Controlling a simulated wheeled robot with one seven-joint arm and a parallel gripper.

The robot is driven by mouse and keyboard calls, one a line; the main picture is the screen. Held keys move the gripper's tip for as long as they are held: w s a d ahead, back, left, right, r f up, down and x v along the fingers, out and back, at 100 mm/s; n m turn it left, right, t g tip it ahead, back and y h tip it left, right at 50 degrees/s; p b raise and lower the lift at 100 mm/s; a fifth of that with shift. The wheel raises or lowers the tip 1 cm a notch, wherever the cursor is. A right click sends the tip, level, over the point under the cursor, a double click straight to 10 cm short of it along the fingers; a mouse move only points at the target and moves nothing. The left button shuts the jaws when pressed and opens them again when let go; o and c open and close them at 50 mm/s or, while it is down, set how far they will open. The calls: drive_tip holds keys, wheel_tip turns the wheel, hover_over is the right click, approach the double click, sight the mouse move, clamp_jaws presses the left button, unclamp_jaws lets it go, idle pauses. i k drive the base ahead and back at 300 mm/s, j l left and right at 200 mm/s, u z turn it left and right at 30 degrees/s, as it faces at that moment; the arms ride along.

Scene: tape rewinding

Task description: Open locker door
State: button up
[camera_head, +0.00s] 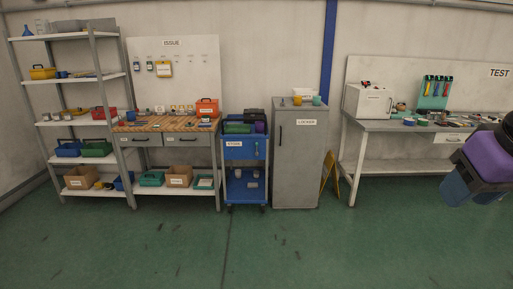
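The grey locker (297,165) stands against the back wall, right of centre, with a small label (306,122) reading LOCKER. Its door (297,170) looks shut, and a dark vertical handle (281,133) shows near its upper left edge. Part of my arm, purple and dark, shows at the right edge of the picture, far in front of the locker and apart from it. I cannot make out the fingers of my gripper there, so its state does not show.
A blue cart (246,182) stands close to the locker's left side. A yellow folding sign (328,174) stands at its right, before the test bench (420,126). Cups and other small items sit on the locker. The green floor (250,250) in front is clear.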

sight(300, 136)
drive_tip(key=i, duration=1.85)
drive_tip(key=i+j, duration=0.1)
drive_tip(key=i, duration=1.7)
drive_tip(key=l+z, duration=0.05)
drive_tip(key=l, duration=0.05)
